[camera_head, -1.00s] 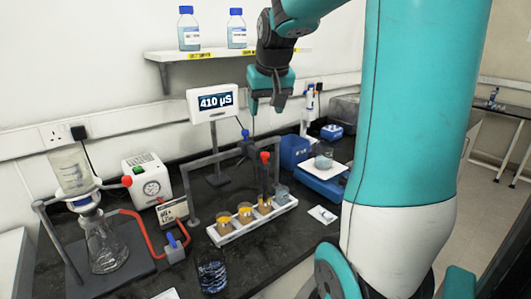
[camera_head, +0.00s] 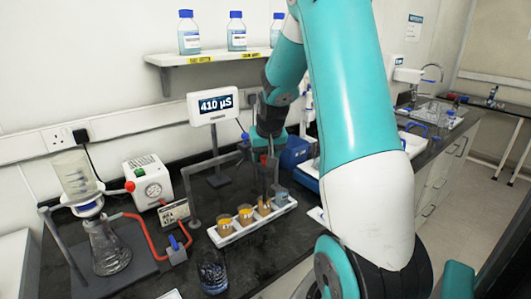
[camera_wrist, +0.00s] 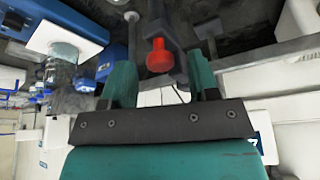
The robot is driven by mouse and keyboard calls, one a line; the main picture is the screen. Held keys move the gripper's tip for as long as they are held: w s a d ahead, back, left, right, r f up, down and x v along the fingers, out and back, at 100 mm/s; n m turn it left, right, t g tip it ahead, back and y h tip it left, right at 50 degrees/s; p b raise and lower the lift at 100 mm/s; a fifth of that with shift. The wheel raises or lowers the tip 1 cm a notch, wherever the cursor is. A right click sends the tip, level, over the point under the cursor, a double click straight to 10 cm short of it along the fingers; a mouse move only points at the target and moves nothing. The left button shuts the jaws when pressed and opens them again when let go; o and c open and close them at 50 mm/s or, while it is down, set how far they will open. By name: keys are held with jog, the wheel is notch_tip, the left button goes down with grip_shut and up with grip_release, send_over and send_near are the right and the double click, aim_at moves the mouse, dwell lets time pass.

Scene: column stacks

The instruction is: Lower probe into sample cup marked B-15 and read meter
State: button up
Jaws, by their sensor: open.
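The meter (camera_head: 216,105) reads 410 µS on its raised screen. A white rack (camera_head: 250,228) on the bench holds several sample cups in a row, including amber ones (camera_head: 245,214) and a clear bluish one (camera_head: 281,196) at the right end. No B-15 marking is legible. The dark probe (camera_head: 265,182) hangs over the rack's right part, its upper end largely covered by my gripper (camera_head: 268,148). In the wrist view, the probe's red knob (camera_wrist: 160,56) lies just beyond the gap between the fingertips of my open gripper (camera_wrist: 161,75), apart from both.
A grey frame (camera_head: 197,195) stands behind the rack. At left are a filter flask (camera_head: 105,250), a red hose (camera_head: 145,222) and a white pump box (camera_head: 150,180). A dark glass beaker (camera_head: 212,275) stands in front. Bottles (camera_head: 189,35) line the shelf above.

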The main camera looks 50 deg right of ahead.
jog(key=shift+w+f, duration=0.1)
jog(key=shift+f, duration=0.25)
grip_shut()
jog(key=shift+d+r+p, duration=0.1)
jog(key=shift+r+p, duration=1.55)
jog(key=shift+r, duration=1.55)
grip_release()
jog(key=b+v, duration=0.3)
jog(key=v, duration=1.4)
jog(key=shift+r, duration=0.2)
